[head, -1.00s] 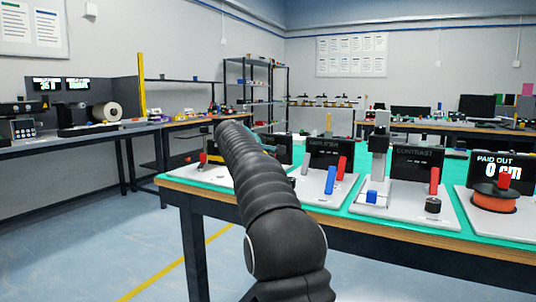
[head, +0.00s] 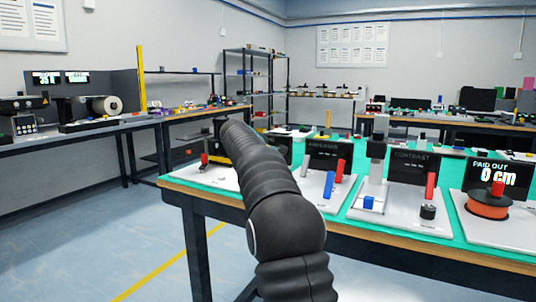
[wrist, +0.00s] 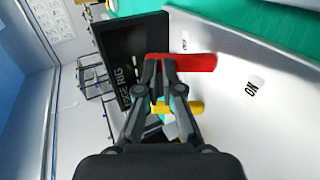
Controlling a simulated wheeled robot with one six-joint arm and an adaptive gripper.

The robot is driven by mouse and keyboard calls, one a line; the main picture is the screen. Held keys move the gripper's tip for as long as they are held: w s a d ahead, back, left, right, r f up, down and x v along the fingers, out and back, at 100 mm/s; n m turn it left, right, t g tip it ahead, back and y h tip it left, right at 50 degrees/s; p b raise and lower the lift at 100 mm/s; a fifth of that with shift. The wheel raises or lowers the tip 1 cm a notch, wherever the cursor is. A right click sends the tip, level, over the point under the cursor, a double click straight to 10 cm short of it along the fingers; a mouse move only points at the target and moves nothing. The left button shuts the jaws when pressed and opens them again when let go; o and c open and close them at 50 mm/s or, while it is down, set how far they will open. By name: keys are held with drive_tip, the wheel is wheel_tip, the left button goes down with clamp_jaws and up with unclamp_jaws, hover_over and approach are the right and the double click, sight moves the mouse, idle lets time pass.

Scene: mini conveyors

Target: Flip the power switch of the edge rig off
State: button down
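The edge rig shows in the wrist view as a pale base plate (wrist: 235,85) with a dark screen panel (wrist: 118,55) lettered sideways. Its red switch lever (wrist: 200,62) lies across the picture, and an ON label (wrist: 252,87) is printed on the plate to its right. My gripper (wrist: 160,62) has its fingers close together, with the tips overlapping the left end of the red lever. Whether they touch it I cannot tell. In the head view a red lever (head: 204,158) stands on the leftmost board, and my arm hides part of that board and my gripper.
A yellow piece (wrist: 190,107) lies just behind my fingers. In the head view, rigs with a blue lever (head: 328,184), a red lever (head: 430,186) and an orange spool (head: 487,205) stand along the table (head: 350,224) to the right. The floor at left is clear.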

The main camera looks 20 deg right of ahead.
drive_tip(key=shift+s+d+f, duration=0.1)
drive_tip(key=shift+d+f, duration=0.1)
drive_tip(key=shift+f, duration=0.15)
drive_tip(key=shift+s+a+f+b, duration=0.2)
drive_tip(key=shift+s+a+b, duration=0.1)
drive_tip(key=shift+b, duration=0.25)
drive_tip(key=shift+s+a+r, duration=0.2)
drive_tip(key=shift+a+r, duration=0.2)
drive_tip(key=r+v, duration=0.1)
drive_tip(key=v, duration=1.1)
drive_tip(key=s+a+f+m+y, duration=0.1)
drive_tip(key=s+a+f+y, duration=0.15)
drive_tip(key=s, duration=0.75)
drive_tip(key=s+a+f+m+y, duration=0.2)
drive_tip(key=s+f, duration=0.5)
drive_tip(key=s, duration=0.4)
drive_tip(key=s+a+f+m+g+y, duration=0.1)
drive_tip(key=s+a+f+m+y, duration=0.1)
drive_tip(key=s+a+f, duration=0.3)
drive_tip(key=s+a+f+m+g+y+p, duration=0.1)
drive_tip(key=s+a+f+m+y, duration=0.1)
drive_tip(key=s+f, duration=0.9)
drive_tip(key=s+a+y, duration=0.1)
drive_tip(key=s+a, duration=0.1)
drive_tip(key=s, duration=0.4)
drive_tip(key=shift+a+m, duration=0.25)
drive_tip(key=shift+m, duration=0.05)
drive_tip(key=shift+y, duration=0.25)
